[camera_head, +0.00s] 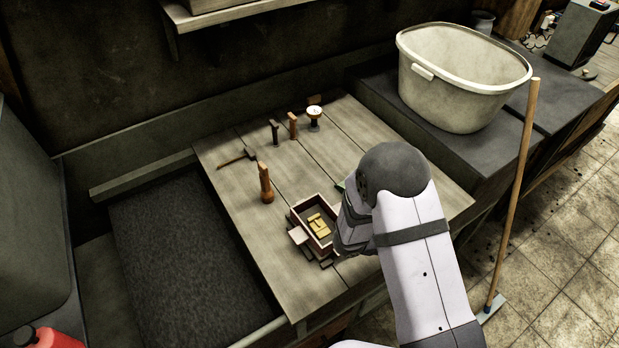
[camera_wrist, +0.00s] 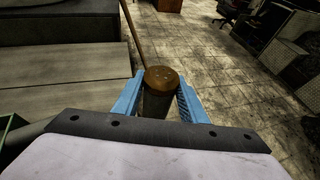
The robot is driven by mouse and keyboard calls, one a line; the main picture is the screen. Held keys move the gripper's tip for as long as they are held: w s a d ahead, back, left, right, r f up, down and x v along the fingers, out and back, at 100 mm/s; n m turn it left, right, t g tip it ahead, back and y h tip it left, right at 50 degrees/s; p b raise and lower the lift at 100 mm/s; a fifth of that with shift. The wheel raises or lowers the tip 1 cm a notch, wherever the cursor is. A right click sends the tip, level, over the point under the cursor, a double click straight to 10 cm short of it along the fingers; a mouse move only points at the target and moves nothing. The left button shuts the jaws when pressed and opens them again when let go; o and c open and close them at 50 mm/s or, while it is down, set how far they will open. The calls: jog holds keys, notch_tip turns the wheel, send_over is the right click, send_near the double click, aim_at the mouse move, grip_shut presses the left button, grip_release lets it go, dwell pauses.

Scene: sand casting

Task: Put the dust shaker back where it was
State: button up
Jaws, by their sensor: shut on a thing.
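My gripper (camera_wrist: 160,80), with blue fingers, is shut on the dust shaker (camera_wrist: 159,101) in the wrist view. The shaker is a dark cylinder with a brown round top, held between the two fingers. Its lower part is hidden by my wrist. In the head view my arm hides both the fingers and the shaker, near the right front of the plank table (camera_head: 300,285). The wrist view shows plank surface to the left of the shaker and tiled floor beyond it.
A wooden moulding box (camera_head: 298,218) with yellow pieces inside stands beside my wrist. A wooden-handled tool (camera_head: 265,185), two small upright tools (camera_head: 274,132) and a pale cup-like item (camera_head: 314,113) stand farther back. A white tub (camera_head: 455,95) and broom (camera_head: 522,160) are right.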

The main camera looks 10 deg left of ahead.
jog(key=w+d+m+g, duration=0.2)
jog(key=w+d, duration=0.1)
jog(key=d, duration=0.2)
jog(key=w+a+r+n+t+y+b, duration=0.2)
jog(key=w+a+n+t+b, duration=0.2)
jog(key=w+a, duration=0.45)
jog(key=w+a+r+n+t+y+b, duration=0.2)
jog(key=w+a+n+t+b, duration=0.3)
jog(key=a, duration=0.6)
jog(key=w+a+r+n+y+b, duration=0.1)
jog(key=a+r+n+y+b, duration=0.2)
jog(key=a, duration=0.8)
jog(key=w+a+r+n+y+b, duration=0.15)
jog(key=a+y, duration=0.35)
jog(key=a, duration=0.5)
jog(key=shift+n, duration=0.45)
jog(key=shift+s+a+f+p, duration=0.1)
jog(key=shift+f+p, duration=0.2)
jog(key=shift+f, duration=4.35)
jog(key=shift+f+b, duration=0.2)
jog(key=shift+b, duration=0.1)
jog(key=o, duration=0.9)
jog(key=shift+o, duration=0.2)
jog(key=shift+r+p, duration=0.2)
jog(key=shift+p, duration=0.1)
